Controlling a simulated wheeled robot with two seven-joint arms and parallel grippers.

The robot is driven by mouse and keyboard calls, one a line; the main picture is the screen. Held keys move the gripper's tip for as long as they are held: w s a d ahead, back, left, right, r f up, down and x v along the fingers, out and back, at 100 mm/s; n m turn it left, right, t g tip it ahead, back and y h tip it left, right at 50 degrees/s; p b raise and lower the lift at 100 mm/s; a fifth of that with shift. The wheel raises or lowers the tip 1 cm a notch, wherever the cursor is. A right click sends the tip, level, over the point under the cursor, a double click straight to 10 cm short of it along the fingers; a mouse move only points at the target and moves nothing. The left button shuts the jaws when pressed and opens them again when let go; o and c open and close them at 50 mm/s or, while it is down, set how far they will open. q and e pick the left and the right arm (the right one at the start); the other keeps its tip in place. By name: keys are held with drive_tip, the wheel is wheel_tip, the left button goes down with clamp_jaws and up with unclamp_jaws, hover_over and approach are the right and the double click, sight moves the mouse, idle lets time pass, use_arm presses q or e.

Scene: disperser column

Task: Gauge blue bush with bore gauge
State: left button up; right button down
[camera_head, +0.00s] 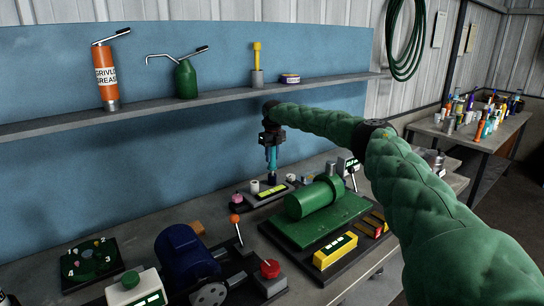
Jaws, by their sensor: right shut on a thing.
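My right gripper (271,160) points straight down over the small rack (267,195) at the back of the bench. Its cyan lower part is shut on a small dark blue piece, which looks like the blue bush (272,179). The bush is at the rack, and I cannot tell whether it is seated or just clear of it. My left gripper is not in view.
A green cylinder on a green plate (317,196) stands right of centre, with a yellow box (335,251) in front. A blue motor (185,256) and a lever with an orange knob (236,220) stand nearer. The shelf (190,105) runs along the wall behind.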

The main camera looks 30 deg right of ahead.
drive_tip(key=shift+r, duration=0.25)
drive_tip(key=shift+r+p, duration=1.25)
drive_tip(key=shift+r, duration=0.95)
